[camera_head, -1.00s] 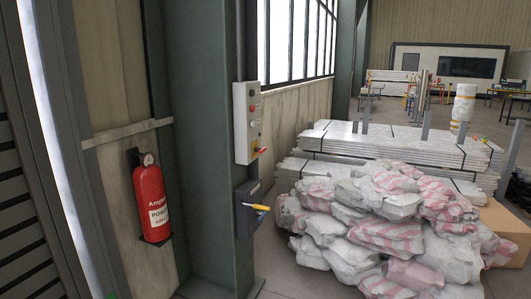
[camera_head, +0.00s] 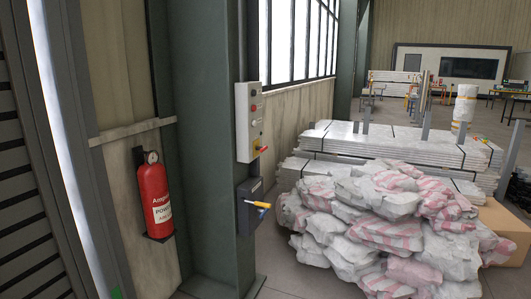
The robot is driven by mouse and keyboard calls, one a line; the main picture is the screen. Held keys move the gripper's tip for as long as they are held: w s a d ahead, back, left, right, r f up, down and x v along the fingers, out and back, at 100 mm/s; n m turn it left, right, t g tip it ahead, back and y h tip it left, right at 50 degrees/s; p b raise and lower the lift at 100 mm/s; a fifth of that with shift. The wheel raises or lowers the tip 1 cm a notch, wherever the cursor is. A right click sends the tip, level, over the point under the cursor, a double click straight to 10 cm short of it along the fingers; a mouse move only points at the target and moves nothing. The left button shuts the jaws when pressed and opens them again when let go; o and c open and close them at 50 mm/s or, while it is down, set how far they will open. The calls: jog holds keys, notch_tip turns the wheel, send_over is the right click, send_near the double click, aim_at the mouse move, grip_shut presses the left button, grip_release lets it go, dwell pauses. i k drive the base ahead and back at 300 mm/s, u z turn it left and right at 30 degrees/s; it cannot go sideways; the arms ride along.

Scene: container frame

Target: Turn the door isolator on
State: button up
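A light grey control box (camera_head: 250,122) with several round buttons is mounted on the side of the green steel column. A small red and yellow rotary handle (camera_head: 260,149) sticks out at its lower end. Below it hangs a dark grey box (camera_head: 246,212) with a yellow lever-like handle (camera_head: 260,205) pointing out to the right. No label that I can read tells which of the two is the door isolator. The handle positions are too small to read as on or off. My gripper is not in view.
A red fire extinguisher (camera_head: 154,196) hangs on the wall left of the green column (camera_head: 205,130). White and pink sacks (camera_head: 375,220) are piled at the right, in front of stacked panels (camera_head: 400,146). Some bare floor (camera_head: 285,270) shows between column and sacks.

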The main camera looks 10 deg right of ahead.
aim_at(261, 148)
jog(key=u, duration=0.35)
jog(key=k, duration=0.45)
jog(key=z, duration=1.85)
jog(key=i, duration=1.35)
jog(key=u, duration=0.2)
